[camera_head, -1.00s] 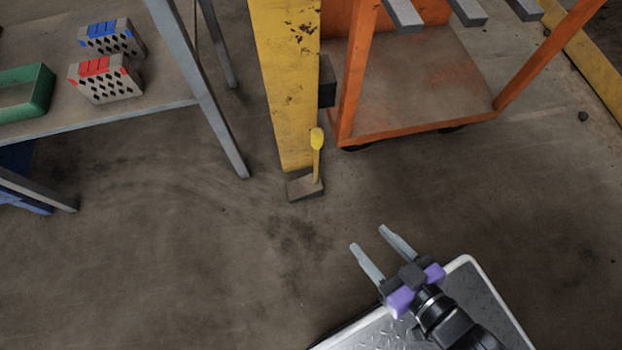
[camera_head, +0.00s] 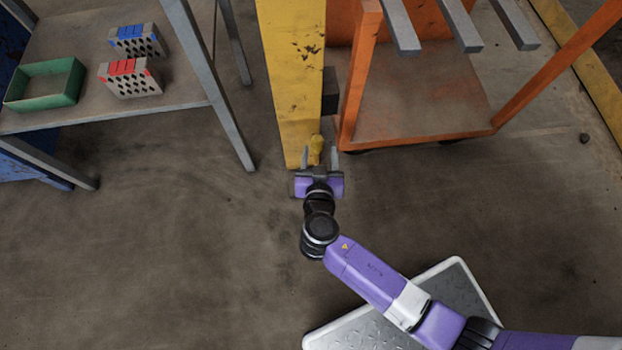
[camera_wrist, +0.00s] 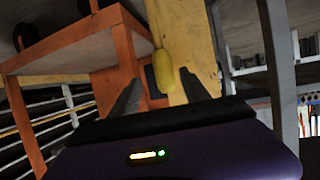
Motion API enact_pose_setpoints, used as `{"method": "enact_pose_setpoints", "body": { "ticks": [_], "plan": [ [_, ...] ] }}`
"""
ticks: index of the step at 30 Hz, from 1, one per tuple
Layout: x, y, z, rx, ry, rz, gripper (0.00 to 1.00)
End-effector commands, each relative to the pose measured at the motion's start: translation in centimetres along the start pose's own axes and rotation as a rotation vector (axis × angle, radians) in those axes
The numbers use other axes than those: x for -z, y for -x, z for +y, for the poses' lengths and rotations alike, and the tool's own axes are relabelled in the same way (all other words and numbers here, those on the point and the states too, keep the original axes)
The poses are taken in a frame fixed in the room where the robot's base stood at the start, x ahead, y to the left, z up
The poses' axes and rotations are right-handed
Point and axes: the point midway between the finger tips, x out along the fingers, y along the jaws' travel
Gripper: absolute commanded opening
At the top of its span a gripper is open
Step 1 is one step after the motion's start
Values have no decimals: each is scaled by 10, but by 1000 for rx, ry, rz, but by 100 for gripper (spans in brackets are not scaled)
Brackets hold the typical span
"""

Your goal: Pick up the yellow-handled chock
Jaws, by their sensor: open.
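The chock's yellow handle knob (camera_head: 316,143) shows in the head view in front of the yellow post; my gripper hides the grey block below it. My gripper (camera_head: 319,152) is open, with one finger on each side of the knob as seen from above. In the wrist view, the knob (camera_wrist: 163,70) appears between the two dark fingers of my gripper (camera_wrist: 159,78). It looks larger and clear of both fingers there. I cannot tell whether it is fully between the jaws in depth.
The yellow post (camera_head: 289,75) stands directly behind the chock. An orange cart (camera_head: 425,137) with grey bars is close on the right. A grey table (camera_head: 185,108) on the left holds a green tray (camera_head: 45,101) and two hollow bricks. The floor at the left front is clear.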

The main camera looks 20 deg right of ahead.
Motion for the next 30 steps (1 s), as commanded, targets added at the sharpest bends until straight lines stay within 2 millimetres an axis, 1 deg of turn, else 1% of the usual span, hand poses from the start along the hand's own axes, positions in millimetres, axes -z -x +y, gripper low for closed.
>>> {"method": "enact_pose_setpoints", "body": {
  "ticks": [4,11,15,19,21,26,27,29,30],
  "plan": [
    [-2,-16,0,-1,-1,1,54],
    [-2,-34,-3,0,-1,0,54],
    [-3,-54,-7,0,-2,0,54],
    [-2,-71,-7,-1,-1,-1,54],
    [-2,-74,-7,0,-1,-1,54],
    [-1,-74,-7,1,0,-1,54],
    [-1,-74,-7,1,0,-1,52],
    [-1,-74,-7,1,0,-1,40],
    [-1,-74,-7,1,0,-1,33]
  ]
}}
